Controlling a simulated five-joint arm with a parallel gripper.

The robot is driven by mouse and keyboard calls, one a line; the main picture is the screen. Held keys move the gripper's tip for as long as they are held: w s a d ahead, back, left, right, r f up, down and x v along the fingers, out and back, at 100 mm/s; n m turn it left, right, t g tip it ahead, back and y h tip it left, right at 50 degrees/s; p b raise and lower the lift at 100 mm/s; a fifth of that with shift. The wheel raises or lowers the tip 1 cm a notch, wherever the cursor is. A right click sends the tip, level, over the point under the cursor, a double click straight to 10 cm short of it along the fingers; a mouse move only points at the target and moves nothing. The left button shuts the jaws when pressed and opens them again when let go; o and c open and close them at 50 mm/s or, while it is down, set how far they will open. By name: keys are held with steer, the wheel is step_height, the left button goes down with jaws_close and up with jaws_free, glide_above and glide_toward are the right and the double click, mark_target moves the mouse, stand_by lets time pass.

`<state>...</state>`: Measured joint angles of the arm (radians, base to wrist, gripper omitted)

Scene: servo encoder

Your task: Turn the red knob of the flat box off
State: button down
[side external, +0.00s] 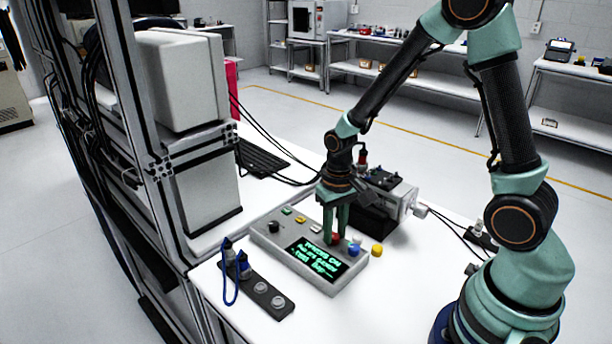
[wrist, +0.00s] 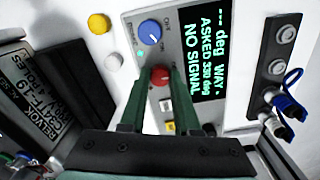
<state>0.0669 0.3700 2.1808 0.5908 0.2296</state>
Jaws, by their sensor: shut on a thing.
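The flat box (side external: 268,243) is a grey panel lying on the white table, with a dark screen (wrist: 208,57) of green text that includes "NO SIGNAL". The red knob (wrist: 160,76) sits on its face beside the screen, next to a blue knob (wrist: 150,32) with small lettering around it. My gripper (wrist: 157,80) points down at the panel, its two green fingers shut on the red knob, one on each side. The knob's pointer direction cannot be made out.
A yellow cap (side external: 377,250) stands beside the box's right end. A dark strip with sockets and blue cable plugs (side external: 265,297) lies in front of the box. A boxy device with wires (side external: 397,192) stands close behind my gripper. A metal rack frame rises at the left.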

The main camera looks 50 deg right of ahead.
mark_target(334, 236)
steer(key=shift+n, duration=0.6)
steer(key=c, duration=0.6)
jaws_free()
step_height(334, 236, up, 12)
steer(key=shift+r, duration=0.1)
steer(key=shift+s+a+r+n+t, duration=0.4)
steer(key=shift+s+r+t, duration=0.55)
steer(key=shift+r, duration=0.45)
steer(key=shift+s+a+r+n+t, duration=0.35)
steer(key=shift+s+r+t, duration=0.6)
steer(key=shift+r, duration=0.45)
steer(key=shift+s+a+r+n+t, duration=0.4)
steer(key=shift+s+r+t, duration=0.55)
steer(key=shift+r, duration=0.45)
